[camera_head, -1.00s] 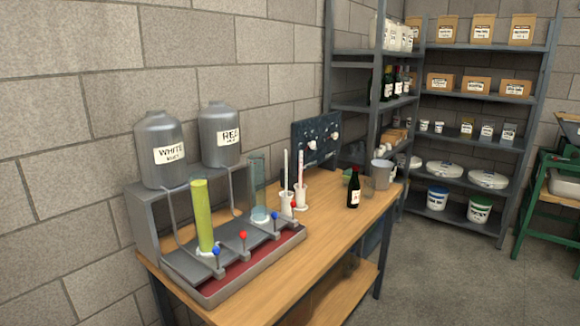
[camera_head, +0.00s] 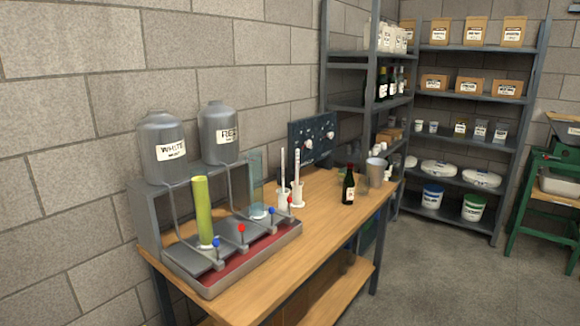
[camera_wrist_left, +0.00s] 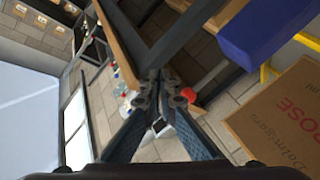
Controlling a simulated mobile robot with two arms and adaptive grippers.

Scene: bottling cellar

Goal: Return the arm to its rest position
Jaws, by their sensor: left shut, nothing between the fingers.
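My left gripper (camera_wrist_left: 163,88) shows only in the left wrist view. Its two dark fingers are closed together at the tips with nothing between them. It hangs clear of the nearby things, and the wrist picture is tilted. The arm itself does not show in the head view. My right gripper is in neither current view.
In the head view, a wooden bench (camera_head: 330,222) holds a filling rig (camera_head: 204,272), a yellow-green cylinder (camera_head: 203,213), a dark bottle (camera_head: 348,187) and a metal cup (camera_head: 375,172). In the wrist view, a cardboard box (camera_wrist_left: 282,115) and blue block (camera_wrist_left: 268,32) lie right of the gripper.

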